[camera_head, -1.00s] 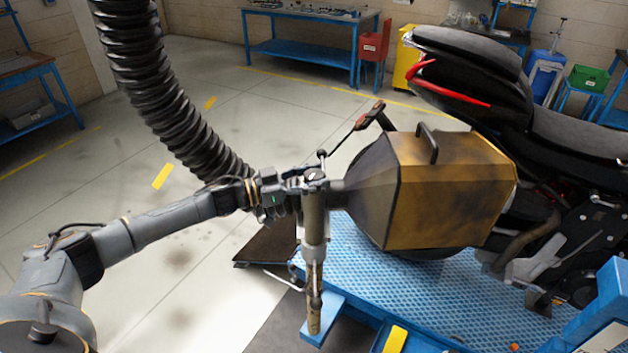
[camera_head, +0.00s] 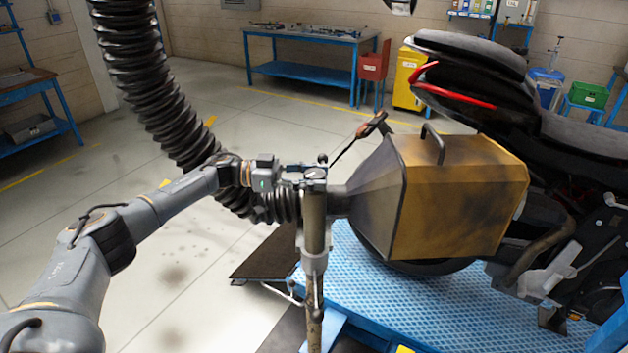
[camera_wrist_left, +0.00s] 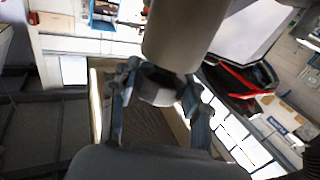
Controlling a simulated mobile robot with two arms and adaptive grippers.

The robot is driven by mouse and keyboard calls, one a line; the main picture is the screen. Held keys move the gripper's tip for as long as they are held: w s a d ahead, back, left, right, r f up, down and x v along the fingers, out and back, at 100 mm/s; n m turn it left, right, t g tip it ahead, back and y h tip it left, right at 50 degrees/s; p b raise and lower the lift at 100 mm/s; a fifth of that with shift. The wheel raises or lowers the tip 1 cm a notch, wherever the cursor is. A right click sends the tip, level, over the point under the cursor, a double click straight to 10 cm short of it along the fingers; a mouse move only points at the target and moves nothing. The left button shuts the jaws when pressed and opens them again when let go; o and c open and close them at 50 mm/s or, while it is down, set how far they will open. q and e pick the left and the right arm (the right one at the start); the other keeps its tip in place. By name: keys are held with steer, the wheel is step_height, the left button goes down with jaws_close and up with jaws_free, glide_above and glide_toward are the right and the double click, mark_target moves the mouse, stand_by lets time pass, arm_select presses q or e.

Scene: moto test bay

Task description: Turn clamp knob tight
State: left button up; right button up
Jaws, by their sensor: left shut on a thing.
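The clamp knob (camera_wrist_left: 160,88) is a small dark round piece beside the pale tubular post in the left wrist view. My left gripper (camera_wrist_left: 160,92) has a finger on each side of the knob and is shut on it. In the head view my left gripper (camera_head: 312,173) is at the top of the upright stand post (camera_head: 314,225), where the knob is mostly hidden by the fingers. The post stands beside the narrow neck of the yellow-brown exhaust hood (camera_head: 462,205). My right gripper is not in view.
A thick black ribbed hose (camera_head: 140,70) hangs at the left and runs behind my arm to the hood's neck. The motorcycle (camera_head: 470,80) stands at the right on a blue lift platform (camera_head: 390,295). Open floor (camera_head: 150,270) lies to the left.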

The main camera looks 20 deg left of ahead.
arm_select(q)
steer(key=shift+f, duration=0.1)
steer(key=o, duration=1.2)
steer(key=shift+d, duration=0.1)
steer(key=v, duration=1.2)
